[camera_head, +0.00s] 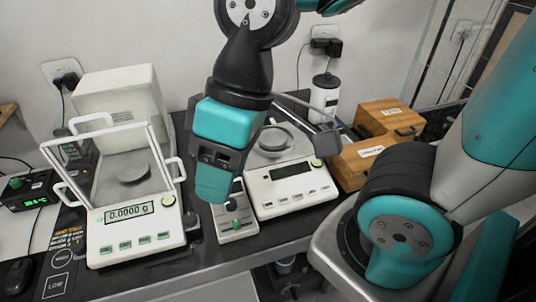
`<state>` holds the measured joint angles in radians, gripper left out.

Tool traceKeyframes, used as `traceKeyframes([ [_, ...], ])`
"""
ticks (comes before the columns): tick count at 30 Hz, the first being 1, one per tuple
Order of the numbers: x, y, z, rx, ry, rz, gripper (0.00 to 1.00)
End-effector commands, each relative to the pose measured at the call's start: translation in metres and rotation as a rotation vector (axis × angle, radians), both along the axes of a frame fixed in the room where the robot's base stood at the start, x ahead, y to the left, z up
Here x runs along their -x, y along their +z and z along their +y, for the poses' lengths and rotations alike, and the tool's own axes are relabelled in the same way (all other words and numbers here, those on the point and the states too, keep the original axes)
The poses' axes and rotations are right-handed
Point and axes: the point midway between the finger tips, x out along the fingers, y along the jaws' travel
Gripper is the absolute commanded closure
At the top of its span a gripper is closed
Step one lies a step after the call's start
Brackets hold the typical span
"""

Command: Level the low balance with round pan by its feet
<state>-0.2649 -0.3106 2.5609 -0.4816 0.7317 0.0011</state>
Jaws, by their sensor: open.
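The low balance with round pan (297,203) stands on the dark table at the middle, a white body with a dark blank display and a row of keys. Its round pan (275,138) shows partly behind my wrist. I cannot make out its levelling feet or a level bubble. My arm hangs down in front of the balance's left side. A grey bar with a dark block at its end, seemingly part of my gripper (326,142), reaches over the balance's right rear. My gripper is open; most of it is hidden behind my wrist. I see nothing held.
A balance with a glass draft shield (133,238) stands left, reading 0.0000 g. Wooden boxes (375,160) and a white bottle (324,98) stand close at right and behind. A small green-lit display (34,202) is far left.

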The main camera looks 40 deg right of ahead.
Motion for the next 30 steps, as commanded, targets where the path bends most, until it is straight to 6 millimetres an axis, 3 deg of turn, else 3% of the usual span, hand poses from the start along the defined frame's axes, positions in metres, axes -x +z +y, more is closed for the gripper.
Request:
traceKeyframes([
  [5,0.000,0.000,0.000,0.000,0.000,0.000,0.54],
  [8,-0.003,0.000,0.000,0.002,0.002,-0.003,0.39],
  [11,-0.027,-0.001,-0.004,0.024,0.018,-0.020,0.39],
  [14,-0.080,-0.005,-0.016,0.077,0.063,-0.055,0.39],
  [16,-0.130,-0.012,-0.033,0.129,0.109,-0.078,0.39],
  [21,-0.251,-0.045,-0.095,0.253,0.235,-0.105,0.39],
  [25,-0.315,-0.077,-0.145,0.316,0.318,-0.095,0.39],
  [30,-0.355,-0.106,-0.189,0.352,0.389,-0.080,0.39],
])
